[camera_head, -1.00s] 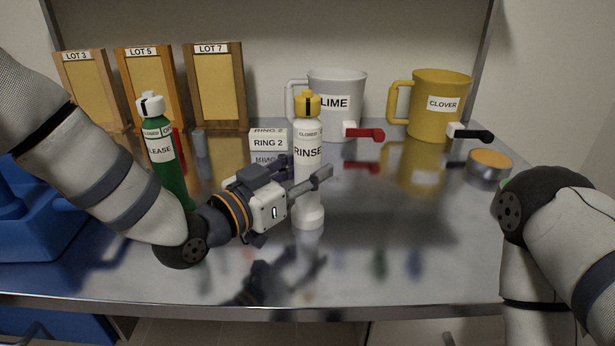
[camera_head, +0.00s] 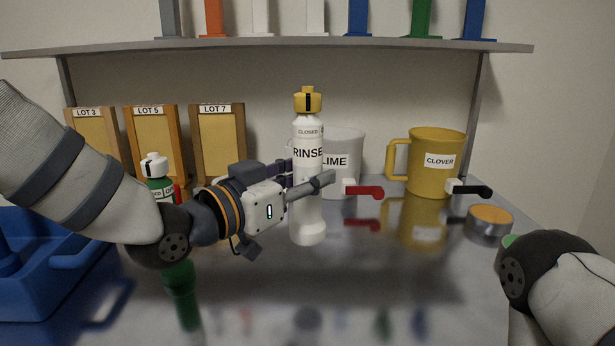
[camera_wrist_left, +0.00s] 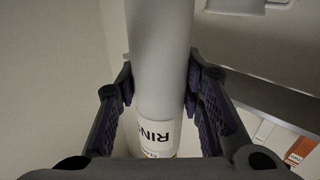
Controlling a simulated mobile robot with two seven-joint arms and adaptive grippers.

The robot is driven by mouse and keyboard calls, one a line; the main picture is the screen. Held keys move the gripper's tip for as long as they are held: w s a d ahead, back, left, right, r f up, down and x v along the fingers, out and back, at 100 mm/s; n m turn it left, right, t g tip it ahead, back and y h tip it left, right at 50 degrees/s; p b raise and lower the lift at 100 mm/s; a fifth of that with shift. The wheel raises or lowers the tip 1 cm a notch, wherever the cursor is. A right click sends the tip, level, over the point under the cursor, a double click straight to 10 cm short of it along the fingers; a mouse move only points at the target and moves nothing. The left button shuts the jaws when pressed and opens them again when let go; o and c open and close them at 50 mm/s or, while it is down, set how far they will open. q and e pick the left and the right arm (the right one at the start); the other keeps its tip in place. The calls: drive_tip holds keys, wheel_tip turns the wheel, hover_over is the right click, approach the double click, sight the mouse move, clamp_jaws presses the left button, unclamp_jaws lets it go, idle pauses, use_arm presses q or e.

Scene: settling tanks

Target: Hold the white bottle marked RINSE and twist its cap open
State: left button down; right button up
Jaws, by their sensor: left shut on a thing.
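The white bottle marked RINSE (camera_head: 308,212) is upright in the middle of the head view. Its yellow cap (camera_head: 308,100) is on, with a black mark above the word CLOSED on the shoulder. My left gripper (camera_head: 306,178) is shut on the bottle's body below the RINSE label, and the bottle appears held above the bench. In the left wrist view the white bottle (camera_wrist_left: 158,50) sits between both finger pads, with part of its label showing. At the right edge only a part of my right arm shows; its gripper is out of view.
A grey LIME jug (camera_head: 347,150) stands behind the bottle, and a yellow CLOVER jug (camera_head: 425,180) right of it. Red (camera_head: 364,191) and black (camera_head: 470,189) handles stick out. A green bottle (camera_head: 181,290) is partly behind my left arm. A blue crate (camera_head: 45,300) is at left; a shelf (camera_head: 270,45) runs above.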

sight(295, 239)
use_arm(q)
drive_tip(key=shift+f, duration=4.8)
drive_tip(key=c, duration=1.2)
unclamp_jaws()
drive_tip(key=shift+f, duration=0.1)
